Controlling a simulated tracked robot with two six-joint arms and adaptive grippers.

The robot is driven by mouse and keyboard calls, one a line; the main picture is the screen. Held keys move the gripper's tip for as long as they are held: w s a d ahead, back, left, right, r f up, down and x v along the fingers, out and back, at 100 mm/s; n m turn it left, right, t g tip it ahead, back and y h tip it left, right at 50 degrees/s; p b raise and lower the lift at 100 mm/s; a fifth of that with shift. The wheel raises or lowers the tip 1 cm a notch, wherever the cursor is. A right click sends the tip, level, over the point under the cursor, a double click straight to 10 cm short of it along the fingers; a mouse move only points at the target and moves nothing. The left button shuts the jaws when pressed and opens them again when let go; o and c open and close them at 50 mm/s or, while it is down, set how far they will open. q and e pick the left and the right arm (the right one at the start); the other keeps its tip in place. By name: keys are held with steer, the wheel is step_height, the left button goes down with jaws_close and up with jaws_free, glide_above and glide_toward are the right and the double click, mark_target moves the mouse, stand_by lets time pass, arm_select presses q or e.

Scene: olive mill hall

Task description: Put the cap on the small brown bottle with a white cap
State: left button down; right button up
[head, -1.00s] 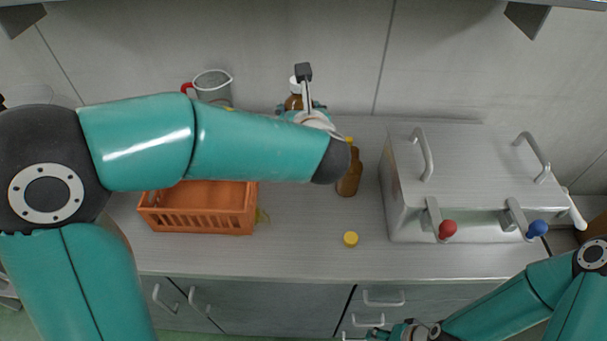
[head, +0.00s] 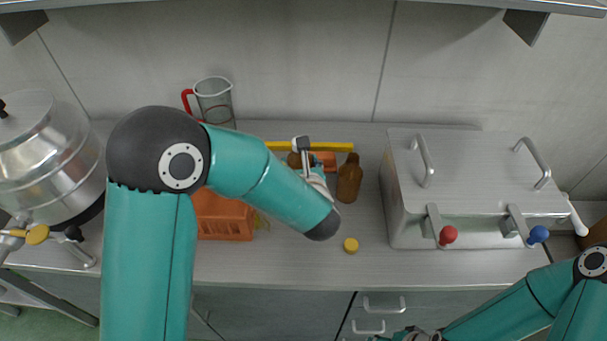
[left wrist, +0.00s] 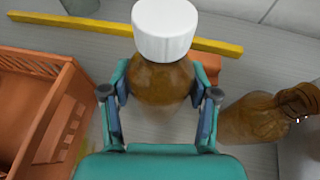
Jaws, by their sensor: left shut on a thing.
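The small brown bottle (left wrist: 160,82) is between the fingers of my left gripper (left wrist: 160,100), which is shut on it. The white cap (left wrist: 165,28) sits on top of this bottle in the left wrist view; whether it is tight I cannot tell. In the head view the bottle (head: 294,160) is mostly hidden by my left arm and gripper (head: 310,165). I cannot tell whether its base touches the counter. My right gripper (head: 408,335) shows only in part at the bottom edge, its fingers unclear.
Another brown bottle (head: 349,180), uncapped, stands just right of my left gripper. A yellow bar (head: 335,147) and an orange block (head: 326,160) lie behind. A yellow cap (head: 351,245) lies in front. An orange crate (head: 225,225) is left, a metal box (head: 470,185) right.

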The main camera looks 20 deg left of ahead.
arm_select(q)
step_height(320, 180, down, 4)
steer(key=shift+r, duration=0.15)
stand_by(0.3)
steer(key=shift+c, duration=1.4)
jaws_free()
steer(key=shift+s+d, duration=0.1)
steer(key=b+v, duration=0.1)
steer(key=v, duration=1)
steer(key=shift+s+d+r+b, duration=0.15)
steer(key=shift+s+d+b, duration=0.05)
steer(key=shift+s+b, duration=0.15)
